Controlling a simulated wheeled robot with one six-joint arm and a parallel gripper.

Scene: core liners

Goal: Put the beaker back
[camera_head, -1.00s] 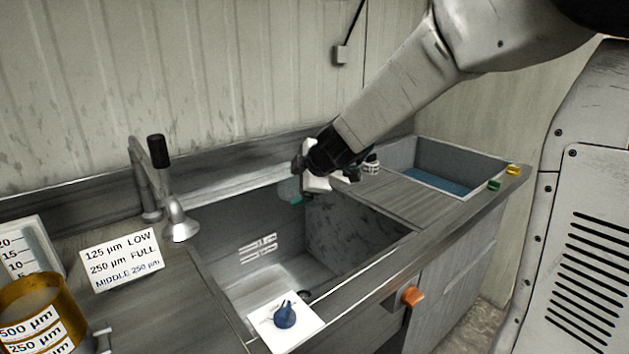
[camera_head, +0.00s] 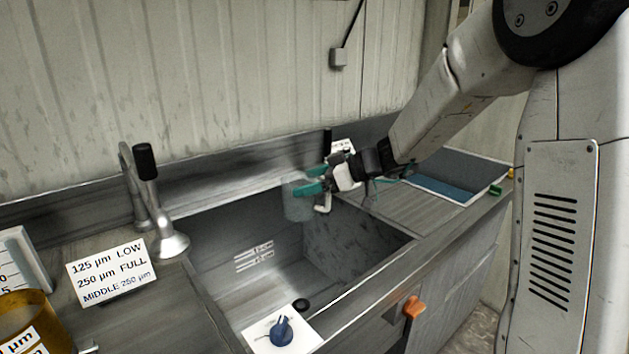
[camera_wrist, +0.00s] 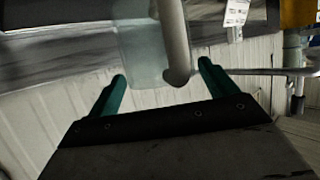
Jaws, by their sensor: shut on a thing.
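The beaker looks roughly upright in the head view. The exact contact of fingers and handle is hard to make out, and the beaker's contents cannot be told.
A tap (camera_head: 170,243) stands left of the sink, beside a sieve-size sign (camera_head: 112,273). A blue knob (camera_head: 281,331) sits on a white plate at the front, with an orange handle (camera_head: 413,307) nearby.

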